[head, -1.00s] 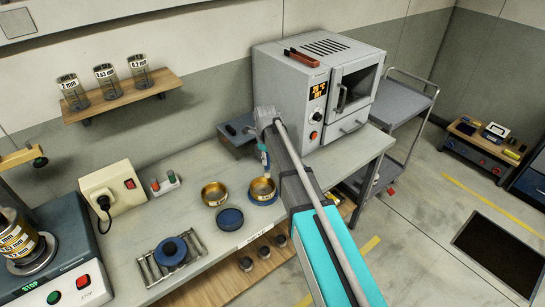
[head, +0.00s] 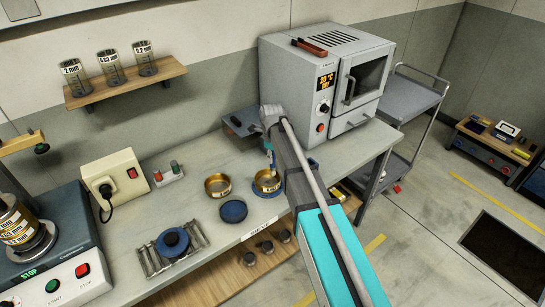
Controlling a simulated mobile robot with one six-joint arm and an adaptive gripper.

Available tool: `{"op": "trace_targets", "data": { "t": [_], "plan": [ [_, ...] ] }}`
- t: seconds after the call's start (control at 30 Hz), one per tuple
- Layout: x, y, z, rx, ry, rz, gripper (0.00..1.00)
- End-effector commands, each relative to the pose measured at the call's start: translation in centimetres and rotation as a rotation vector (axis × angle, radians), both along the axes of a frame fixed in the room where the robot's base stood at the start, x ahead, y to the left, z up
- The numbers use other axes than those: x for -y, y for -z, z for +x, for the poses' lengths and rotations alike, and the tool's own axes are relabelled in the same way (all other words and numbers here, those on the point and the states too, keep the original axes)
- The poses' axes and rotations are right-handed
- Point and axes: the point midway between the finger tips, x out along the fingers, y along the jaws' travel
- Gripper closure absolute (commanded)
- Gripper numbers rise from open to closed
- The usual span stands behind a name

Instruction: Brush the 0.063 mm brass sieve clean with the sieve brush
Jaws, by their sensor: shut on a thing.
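A brass sieve (head: 267,187) sits on a blue round base on the bench, right of another open brass sieve (head: 217,188). No size label is readable on either. My gripper (head: 268,147) is above the right-hand sieve, partly hidden by my own arm. It is shut on a slim upright tool, which looks like the sieve brush (head: 270,160). The brush's lower end reaches down to the right-hand sieve's opening; whether it touches the mesh cannot be told.
A blue round pan (head: 233,211) lies in front of the sieves. A metal rack with a blue disc (head: 172,242) is left of it. A grey oven (head: 328,85) stands behind right. A sieve shaker (head: 55,250) is at far left. Beakers stand on a wall shelf (head: 126,84).

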Motion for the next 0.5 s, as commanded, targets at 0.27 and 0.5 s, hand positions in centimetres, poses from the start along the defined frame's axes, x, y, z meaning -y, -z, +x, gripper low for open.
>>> {"op": "trace_targets", "data": {
  "t": [0.27, 0.5],
  "plan": [
    [0.0, 1.8, 0.0, 0.0, 0.0, 0.0, 1.0],
    [0.0, 2.0, 0.0, 0.0, 0.0, 0.0, 1.0]
  ]
}}
